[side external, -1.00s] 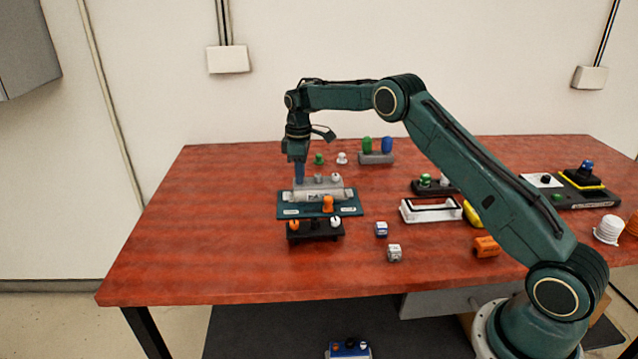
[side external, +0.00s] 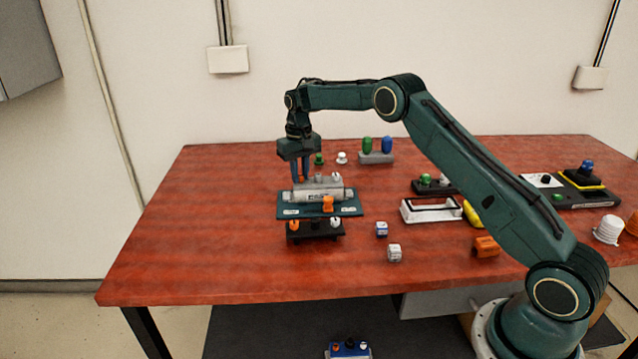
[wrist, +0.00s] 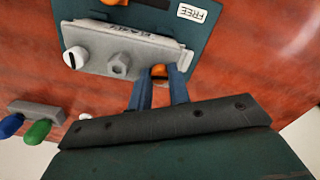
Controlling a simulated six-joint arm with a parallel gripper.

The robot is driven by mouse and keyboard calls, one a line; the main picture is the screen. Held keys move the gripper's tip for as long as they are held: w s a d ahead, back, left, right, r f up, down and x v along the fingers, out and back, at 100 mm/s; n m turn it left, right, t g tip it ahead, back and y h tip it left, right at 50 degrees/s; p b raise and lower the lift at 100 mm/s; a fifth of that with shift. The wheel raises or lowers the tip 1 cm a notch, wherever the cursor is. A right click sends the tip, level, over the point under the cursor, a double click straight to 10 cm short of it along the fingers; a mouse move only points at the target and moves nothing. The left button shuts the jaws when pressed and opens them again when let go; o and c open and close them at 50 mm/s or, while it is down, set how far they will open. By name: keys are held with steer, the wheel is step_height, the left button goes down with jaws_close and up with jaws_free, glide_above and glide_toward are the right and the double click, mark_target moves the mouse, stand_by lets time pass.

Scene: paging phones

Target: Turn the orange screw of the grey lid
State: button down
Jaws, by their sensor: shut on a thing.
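The grey lid (side external: 317,195) lies on a teal plate (side external: 350,210) and also shows in the wrist view (wrist: 135,48). Its orange screw (wrist: 159,70) stands at one end, partly hidden by the fingers. A grey hex head (wrist: 120,65) sits mid-lid and a white slotted screw (wrist: 74,58) at the other end. My gripper (wrist: 162,84) comes down from above, its two blue fingers on either side of the orange screw and shut on it. In the side view, my gripper (side external: 301,178) stands upright over the lid's left end.
An orange knob (side external: 328,204) stands at the plate's front. A black block (side external: 316,230) with small knobs is before it. Green and blue knobs on a grey block (side external: 376,157) are behind right. The table's left side is clear.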

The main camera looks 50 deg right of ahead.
mark_target(300, 175)
steer(key=shift+m, duration=1.2)
steer(key=c, duration=1.3)
jaws_free()
steer(key=shift+r, duration=0.1)
step_height(300, 175, up, 14)
steer(key=shift+f, duration=0.2)
